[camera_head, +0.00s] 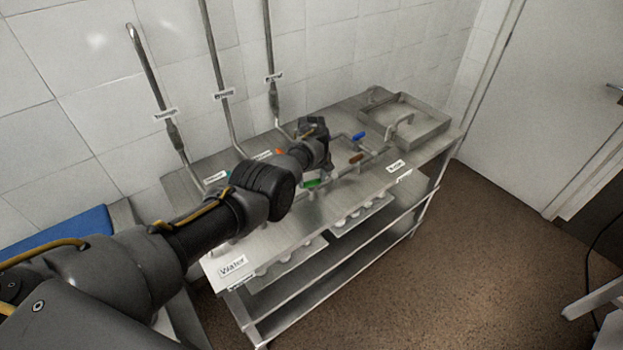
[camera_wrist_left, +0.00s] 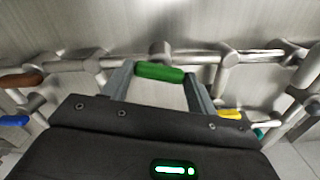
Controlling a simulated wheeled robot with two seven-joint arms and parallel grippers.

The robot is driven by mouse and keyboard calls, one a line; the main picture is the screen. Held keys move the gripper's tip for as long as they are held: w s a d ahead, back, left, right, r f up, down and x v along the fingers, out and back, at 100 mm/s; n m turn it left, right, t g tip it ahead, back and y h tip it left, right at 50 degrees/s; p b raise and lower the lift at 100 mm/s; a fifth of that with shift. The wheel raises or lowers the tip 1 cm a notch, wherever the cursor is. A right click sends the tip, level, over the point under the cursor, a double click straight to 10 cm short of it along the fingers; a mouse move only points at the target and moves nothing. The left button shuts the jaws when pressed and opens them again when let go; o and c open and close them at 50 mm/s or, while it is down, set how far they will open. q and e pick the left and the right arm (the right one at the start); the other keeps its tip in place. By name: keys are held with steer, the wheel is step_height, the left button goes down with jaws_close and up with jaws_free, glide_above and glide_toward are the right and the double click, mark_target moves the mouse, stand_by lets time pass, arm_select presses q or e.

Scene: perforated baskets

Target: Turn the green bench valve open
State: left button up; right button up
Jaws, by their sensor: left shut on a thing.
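The green valve handle (camera_head: 312,183) is on the pipework of the steel bench, partly covered by my left gripper (camera_head: 317,171) in the head view. In the left wrist view the green handle (camera_wrist_left: 160,72) lies nearly along the pipe, slightly tilted. The fingers of my left gripper (camera_wrist_left: 159,84) stand at its two ends, and the gripper is shut on it. The contact at the fingertips is too small to see clearly. My right gripper is not in view.
The steel bench (camera_head: 222,270) carries other valve handles: blue (camera_head: 358,136), brown (camera_head: 356,158) and orange (camera_head: 280,152). A yellow one (camera_wrist_left: 229,114) is near the right finger in the wrist view. A sink (camera_head: 433,130) is at the far end. Pipes run up the tiled wall.

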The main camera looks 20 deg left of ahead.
mark_target(312, 181)
arm_select(q)
steer(key=shift+f+n+b, duration=0.1)
steer(key=shift+n+b, duration=0.2)
steer(key=shift+n, duration=1.3)
steer(key=o, duration=1)
step_height(312, 181, up, 11)
steer(key=p, duration=0.1)
steer(key=shift+p, duration=0.4)
